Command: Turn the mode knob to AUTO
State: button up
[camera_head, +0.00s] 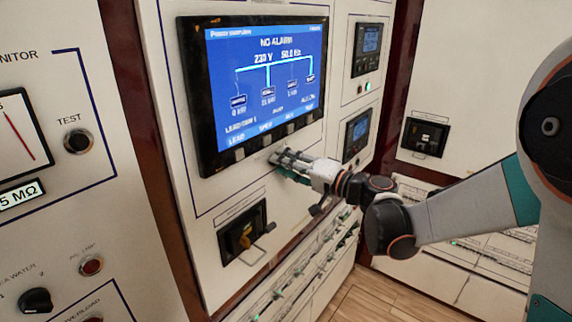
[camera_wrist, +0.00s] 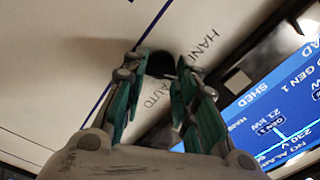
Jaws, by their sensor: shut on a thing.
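The black mode knob (camera_wrist: 161,61) shows in the wrist view between my fingertips, on a pale panel. The label HAND is printed to its right and AUTO just below it, between my fingers. My gripper (camera_wrist: 160,74) has its green-sided fingers on either side of the knob and is shut on it. In the head view my gripper (camera_head: 283,160) reaches the panel just under the large display, and the knob is hidden there. I cannot tell which label the knob points at.
The large blue display (camera_head: 266,85) is directly above my gripper. A breaker with a yellow part and a protruding handle (camera_head: 245,236) is below left. A row of small breakers (camera_head: 305,270) runs along the bottom. Another meter panel stands at the left.

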jog(key=m, duration=0.4)
jog(key=m+b, duration=0.1)
jog(key=m, duration=0.6)
jog(key=shift+f+m+b, duration=0.25)
jog(key=shift+m+b, duration=0.15)
dwell(0.3)
jog(key=o, duration=1)
jog(key=shift+o, duration=0.2)
jog(key=v, duration=1.2)
